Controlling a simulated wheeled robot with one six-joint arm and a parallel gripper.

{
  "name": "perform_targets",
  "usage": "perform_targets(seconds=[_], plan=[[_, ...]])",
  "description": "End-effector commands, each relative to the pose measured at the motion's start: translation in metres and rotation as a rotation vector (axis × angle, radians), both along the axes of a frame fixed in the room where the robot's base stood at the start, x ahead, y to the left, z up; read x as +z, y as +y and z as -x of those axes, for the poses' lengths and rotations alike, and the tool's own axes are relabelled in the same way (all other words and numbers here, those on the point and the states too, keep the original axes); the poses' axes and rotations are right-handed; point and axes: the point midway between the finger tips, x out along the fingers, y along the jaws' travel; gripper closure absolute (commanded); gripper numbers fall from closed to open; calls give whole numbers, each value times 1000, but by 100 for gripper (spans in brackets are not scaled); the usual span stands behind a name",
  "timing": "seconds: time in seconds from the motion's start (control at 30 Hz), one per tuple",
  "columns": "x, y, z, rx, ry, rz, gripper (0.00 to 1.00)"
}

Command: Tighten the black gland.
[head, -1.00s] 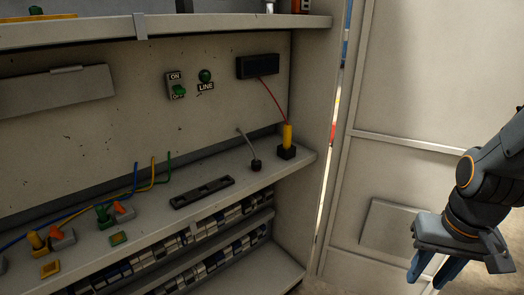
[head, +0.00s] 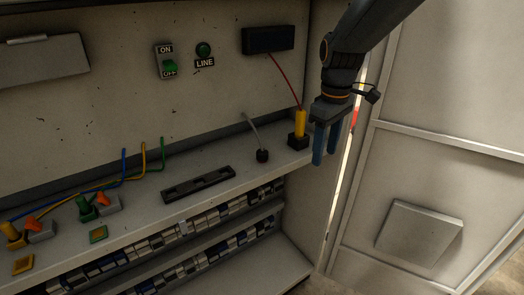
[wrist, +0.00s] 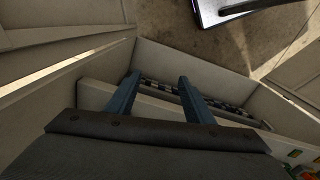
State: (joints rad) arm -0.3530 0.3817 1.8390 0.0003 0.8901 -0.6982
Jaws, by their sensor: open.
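The black gland (head: 262,155) is a small dark round piece on the shelf, with a grey cable rising from it towards the back panel. It stands left of a yellow plug in a black block. My gripper (head: 325,157) hangs with its blue fingers pointing down, at the shelf's right end, to the right of the gland and the block. The fingers are apart and empty. In the wrist view, my gripper (wrist: 159,76) shows its two fingers spread, with shelving behind them. I cannot make out the gland in the wrist view.
The yellow plug (head: 300,121) with a red wire stands in its black block (head: 298,142), between gland and gripper. A flat black slotted strip (head: 200,184) lies left of the gland. The black box (head: 268,39) is on the panel above. Coloured plugs stand at far left.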

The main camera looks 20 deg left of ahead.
Motion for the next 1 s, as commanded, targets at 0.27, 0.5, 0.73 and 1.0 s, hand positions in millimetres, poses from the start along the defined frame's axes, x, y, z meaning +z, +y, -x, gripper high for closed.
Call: perform_targets(seconds=[0.27,0.5,0.73,1.0], plan=[[18,147,-40,560,19,16,52],[23,184,-41,710,26,21,52],[-5,184,-40,713,28,22,52],[-42,184,-41,712,26,21,52]])
